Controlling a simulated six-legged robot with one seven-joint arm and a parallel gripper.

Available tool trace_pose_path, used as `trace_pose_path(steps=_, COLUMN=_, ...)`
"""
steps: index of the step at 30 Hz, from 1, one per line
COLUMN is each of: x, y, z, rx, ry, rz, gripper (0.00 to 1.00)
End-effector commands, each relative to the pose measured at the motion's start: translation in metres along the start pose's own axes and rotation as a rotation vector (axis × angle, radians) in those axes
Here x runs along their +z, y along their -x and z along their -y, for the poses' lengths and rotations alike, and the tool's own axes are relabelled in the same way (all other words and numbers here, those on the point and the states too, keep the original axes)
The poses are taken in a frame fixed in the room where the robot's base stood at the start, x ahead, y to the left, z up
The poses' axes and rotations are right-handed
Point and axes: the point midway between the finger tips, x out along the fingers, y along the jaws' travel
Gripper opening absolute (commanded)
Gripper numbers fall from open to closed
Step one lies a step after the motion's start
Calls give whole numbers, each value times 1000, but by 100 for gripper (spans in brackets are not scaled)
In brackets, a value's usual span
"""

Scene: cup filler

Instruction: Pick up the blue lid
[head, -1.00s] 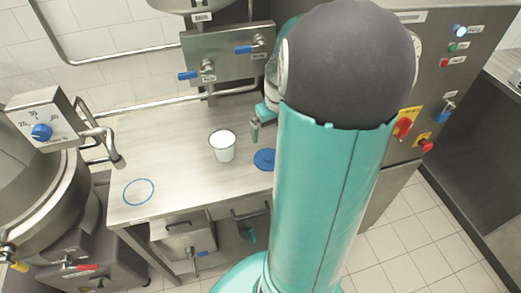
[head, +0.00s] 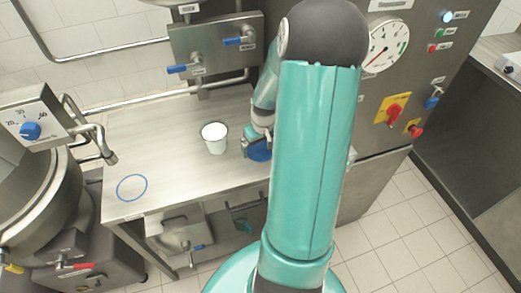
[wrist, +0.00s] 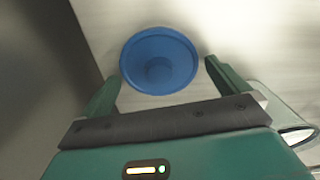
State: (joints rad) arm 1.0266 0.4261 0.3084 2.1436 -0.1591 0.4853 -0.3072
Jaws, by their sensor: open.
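The round blue lid (head: 260,151) lies on the steel table, right of the white cup, partly hidden by my arm in the head view. In the wrist view the whole blue lid (wrist: 159,61) shows, with a raised round knob at its middle. My gripper (wrist: 160,78) is open, its two green fingers reaching toward the lid's near left and right sides. Nothing is held between them. In the head view my gripper (head: 250,146) is beside the lid. I cannot tell its exact height above the table.
A white cup (head: 214,138) stands on the steel table (head: 175,135) just left of my gripper. A blue ring (head: 132,187) marks the table's left front. The kettle's spout (head: 108,150) reaches over the left edge. Taps hang at the back; a control panel (head: 400,90) stands right.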

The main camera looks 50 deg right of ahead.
Motion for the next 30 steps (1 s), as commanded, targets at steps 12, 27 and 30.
trace_pose_path(steps=12, x=0, y=-1, z=0, rx=0, ry=0, rz=0, gripper=66)
trace_pose_path(steps=27, x=-1, y=5, z=-1, rx=2, ry=-1, rz=-2, gripper=65)
trace_pose_path(steps=30, x=-2, y=15, z=-1, rx=2, ry=-1, rz=-2, gripper=65)
